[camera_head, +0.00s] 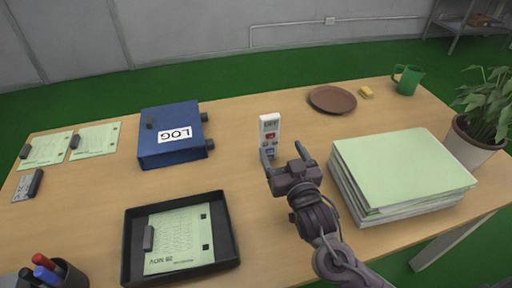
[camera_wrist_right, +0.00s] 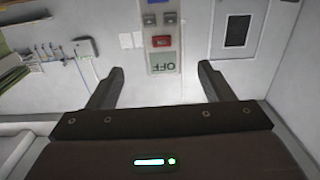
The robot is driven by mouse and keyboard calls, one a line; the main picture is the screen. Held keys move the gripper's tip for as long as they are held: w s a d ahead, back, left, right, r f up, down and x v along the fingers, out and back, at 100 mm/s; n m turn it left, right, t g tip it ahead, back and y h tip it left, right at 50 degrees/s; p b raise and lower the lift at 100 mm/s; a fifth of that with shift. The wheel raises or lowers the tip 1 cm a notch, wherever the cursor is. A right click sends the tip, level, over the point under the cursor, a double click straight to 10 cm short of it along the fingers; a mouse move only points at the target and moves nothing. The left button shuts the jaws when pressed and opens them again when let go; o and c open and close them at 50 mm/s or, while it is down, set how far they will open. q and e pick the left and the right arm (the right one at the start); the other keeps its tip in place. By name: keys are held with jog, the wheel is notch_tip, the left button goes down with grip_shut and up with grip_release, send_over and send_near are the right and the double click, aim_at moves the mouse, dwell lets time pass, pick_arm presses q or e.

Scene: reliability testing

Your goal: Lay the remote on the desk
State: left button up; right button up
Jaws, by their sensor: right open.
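The remote (camera_head: 270,133) is white, with a display, a red button and several grey buttons. It appears upright on the desk (camera_head: 258,215), its face turned toward me. In the right wrist view the remote (camera_wrist_right: 163,40) shows upside down, with OFF on its display. My right gripper (camera_head: 286,152) is open just in front of the remote. In the wrist view the remote shows between the two fingers, with a gap on each side. The fingertips partly hide its lower end in the head view. My left gripper is not in view.
A stack of green paper (camera_head: 398,165) lies close right of my right arm. A blue LOG binder (camera_head: 160,122) is on the left, with a black tray (camera_head: 134,245) in front of it. A brown plate (camera_head: 332,99) lies behind. Bare desk shows between the tray and the paper stack.

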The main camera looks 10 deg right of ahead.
aim_at(271, 130)
jog(key=w, duration=0.6)
jog(key=shift+w+a+r+p, duration=0.25)
jog(key=shift+w+p, duration=0.05)
jog(key=shift+p, duration=0.05)
jog(key=shift+w+f, duration=0.1)
jog(key=shift+w, duration=0.25)
jog(key=shift+s, duration=0.1)
jog(key=shift+c, duration=0.2)
jog(key=c, duration=1.2)
